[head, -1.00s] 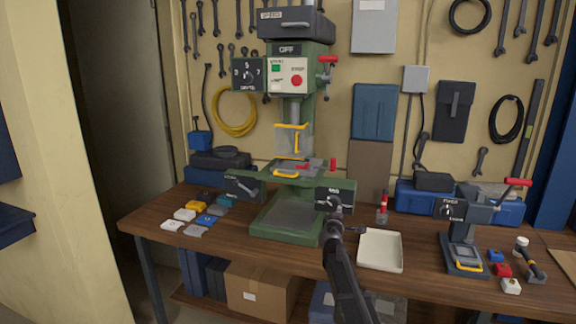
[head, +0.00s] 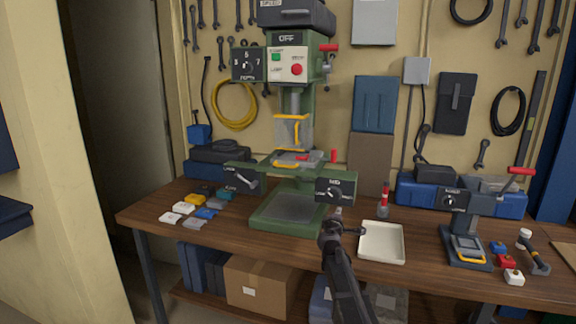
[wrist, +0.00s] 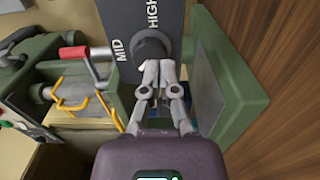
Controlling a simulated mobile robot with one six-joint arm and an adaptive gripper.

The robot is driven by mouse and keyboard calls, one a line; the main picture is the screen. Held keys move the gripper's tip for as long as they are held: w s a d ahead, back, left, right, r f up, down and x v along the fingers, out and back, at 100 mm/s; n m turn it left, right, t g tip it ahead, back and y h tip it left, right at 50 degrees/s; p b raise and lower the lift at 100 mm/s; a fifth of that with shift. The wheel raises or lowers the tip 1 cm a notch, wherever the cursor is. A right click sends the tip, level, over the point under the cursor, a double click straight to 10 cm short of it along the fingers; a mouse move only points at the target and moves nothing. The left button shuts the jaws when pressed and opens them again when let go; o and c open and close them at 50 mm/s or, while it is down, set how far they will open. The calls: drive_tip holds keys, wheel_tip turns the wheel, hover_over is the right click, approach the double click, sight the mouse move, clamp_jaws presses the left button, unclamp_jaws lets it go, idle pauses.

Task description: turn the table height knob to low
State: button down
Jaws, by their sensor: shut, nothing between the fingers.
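The table height knob (head: 336,191) is a dark round knob on the dark panel at the right front of the green drill press. "MID" shows above it in the head view. In the wrist view the knob (wrist: 152,46) sits beside the words "MID" and "HIGH"; the panel is turned sideways there. My gripper (head: 338,211) is shut and empty, just below the knob in the head view. In the wrist view its fingertips (wrist: 158,66) overlap the knob's near edge; I cannot tell whether they touch it. The low mark and the knob's exact pointing are not clear.
A white tray (head: 382,243) lies right of my gripper, with a red-topped bottle (head: 384,202) behind it. A second dark panel with a lever (head: 241,179) is at the press's left. A small press (head: 464,228) stands at the right, small coloured blocks at the left.

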drive_tip(key=shift+w, duration=0.1)
drive_tip(key=shift+x, duration=3.45)
drive_tip(key=shift+a+r, duration=0.1)
drive_tip(key=shift+a, duration=0.2)
drive_tip(key=shift+d+r+p, duration=0.15)
drive_tip(key=shift+r+p, duration=0.75)
drive_tip(key=shift+p, duration=0.2)
drive_tip(key=shift+a+r+p, duration=0.2)
drive_tip(key=shift+r+p, duration=0.3)
drive_tip(key=shift+r, duration=0.05)
drive_tip(key=shift+d+r, duration=0.15)
drive_tip(key=shift+d, duration=0.25)
drive_tip(key=v, duration=0.6)
